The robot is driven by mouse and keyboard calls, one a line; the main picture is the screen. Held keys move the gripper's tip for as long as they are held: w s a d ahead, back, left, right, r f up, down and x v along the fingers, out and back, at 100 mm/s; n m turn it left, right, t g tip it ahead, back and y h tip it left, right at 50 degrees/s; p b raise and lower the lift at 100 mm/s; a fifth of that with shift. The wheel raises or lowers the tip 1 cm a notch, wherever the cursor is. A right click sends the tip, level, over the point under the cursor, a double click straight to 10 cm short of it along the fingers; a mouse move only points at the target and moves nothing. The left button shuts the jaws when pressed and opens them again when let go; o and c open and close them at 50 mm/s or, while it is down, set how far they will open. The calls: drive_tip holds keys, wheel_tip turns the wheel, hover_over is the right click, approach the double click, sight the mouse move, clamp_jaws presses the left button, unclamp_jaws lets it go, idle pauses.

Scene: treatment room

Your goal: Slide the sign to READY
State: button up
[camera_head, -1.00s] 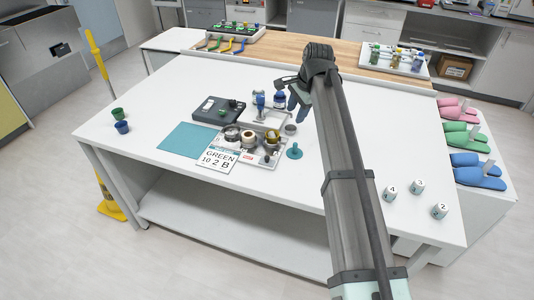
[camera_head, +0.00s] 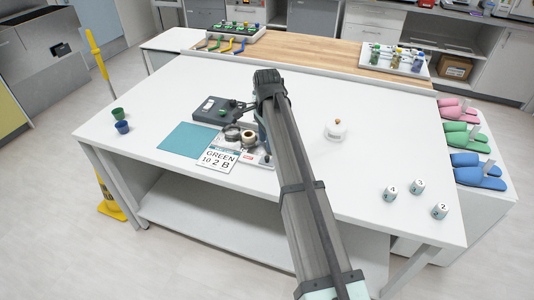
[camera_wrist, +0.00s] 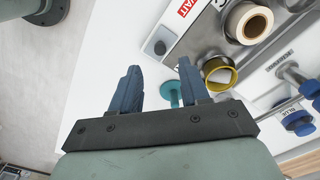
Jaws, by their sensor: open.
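In the picture the knob lies just beyond the fingertips, and I see no contact.
A teal post (camera_wrist: 172,92) shows between my fingers. A card reading "GREEN 10 2 B" (camera_head: 216,158) and a teal mat (camera_head: 187,141) lie left. A white round object (camera_head: 336,130) stands right.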

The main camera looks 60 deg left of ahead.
sight(267, 157)
drive_tip(key=shift+f, duration=3.2)
drive_tip(key=shift+c, duration=0.3)
clamp_jaws()
